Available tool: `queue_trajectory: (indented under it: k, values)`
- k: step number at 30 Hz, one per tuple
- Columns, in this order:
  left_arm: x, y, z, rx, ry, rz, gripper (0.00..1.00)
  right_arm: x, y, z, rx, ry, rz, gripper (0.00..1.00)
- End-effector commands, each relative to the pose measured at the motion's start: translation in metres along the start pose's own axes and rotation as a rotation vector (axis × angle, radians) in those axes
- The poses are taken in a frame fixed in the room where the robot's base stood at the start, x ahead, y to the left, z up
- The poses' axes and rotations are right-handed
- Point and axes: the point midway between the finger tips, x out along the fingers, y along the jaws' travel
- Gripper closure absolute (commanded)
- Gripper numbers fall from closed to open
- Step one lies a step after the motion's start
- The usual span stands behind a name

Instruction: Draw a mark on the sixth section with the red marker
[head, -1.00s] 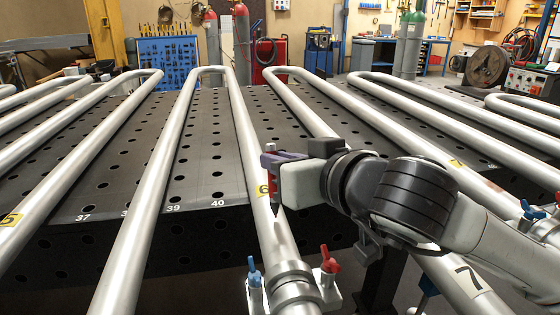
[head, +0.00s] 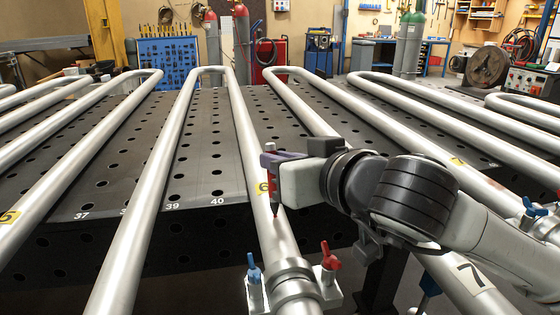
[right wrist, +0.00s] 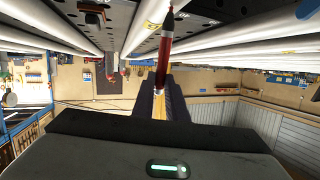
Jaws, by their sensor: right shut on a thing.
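The red marker (head: 271,181) is held roughly upright in my right gripper (head: 271,160), which is shut on it. Its dark tip points down at the silver pipe section with the yellow label 6 (head: 263,188), just to the right of that label. I cannot tell whether the tip touches the pipe. In the right wrist view, the marker (right wrist: 163,60) sticks out from between the dark fingers (right wrist: 160,100), with the pipe behind it. My left gripper is not in view.
Parallel silver pipes run over the black perforated table (head: 205,150). A flange with a blue valve handle (head: 253,267) and a red valve handle (head: 329,256) stands in front below the marker.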

Motion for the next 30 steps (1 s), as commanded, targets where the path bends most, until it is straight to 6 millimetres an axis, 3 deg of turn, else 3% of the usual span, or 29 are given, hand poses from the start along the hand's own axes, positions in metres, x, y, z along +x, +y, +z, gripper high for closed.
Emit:
queue_trajectory:
  k: [23, 30]
  values:
    - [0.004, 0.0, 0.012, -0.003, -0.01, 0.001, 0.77, 0.002, -0.006, 0.002, 0.0, -0.004, -0.001, 1.0]
    - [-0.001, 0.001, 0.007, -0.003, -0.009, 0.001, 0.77, -0.004, -0.008, -0.018, -0.002, 0.0, 0.0, 1.0]
